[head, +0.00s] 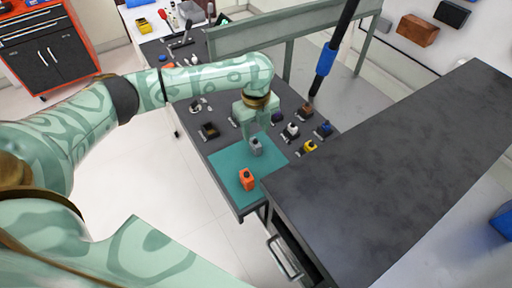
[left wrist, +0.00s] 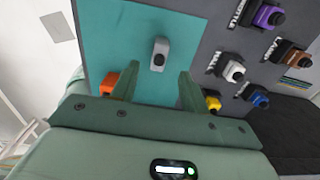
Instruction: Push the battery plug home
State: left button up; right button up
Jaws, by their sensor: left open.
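Which piece is the battery plug is not marked. A grey plug-like block with a dark knob (head: 256,146) stands on the teal mat (head: 226,162); the left wrist view shows the grey block (left wrist: 160,55) just beyond and between my fingertips. My left gripper (head: 254,133) is open and empty, pointing down close by the grey block; I cannot tell whether it touches. An orange block (head: 247,181) stands on the mat, and shows (left wrist: 108,82) beside the left finger in the wrist view. My right gripper is not in view.
Several coloured connectors with labels sit on the dark bench: white (head: 291,131), blue (head: 324,130), yellow (head: 309,147), black (head: 209,131), and purple (left wrist: 268,16). A tall dark cabinet (head: 400,150) stands close on the right. A black pole with a blue sleeve (head: 326,60) rises behind.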

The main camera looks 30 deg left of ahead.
aim_at(255, 140)
pick_arm(q)
notch_tip(255, 140, down, 5)
jog(key=shift+a+f+b, duration=0.1)
jog(key=shift+b, duration=1.05)
jog(key=shift+r, duration=0.2)
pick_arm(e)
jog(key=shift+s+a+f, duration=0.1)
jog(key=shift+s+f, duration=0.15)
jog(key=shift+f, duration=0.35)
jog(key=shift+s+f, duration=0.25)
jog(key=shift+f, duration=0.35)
pick_arm(q)
grip_shut()
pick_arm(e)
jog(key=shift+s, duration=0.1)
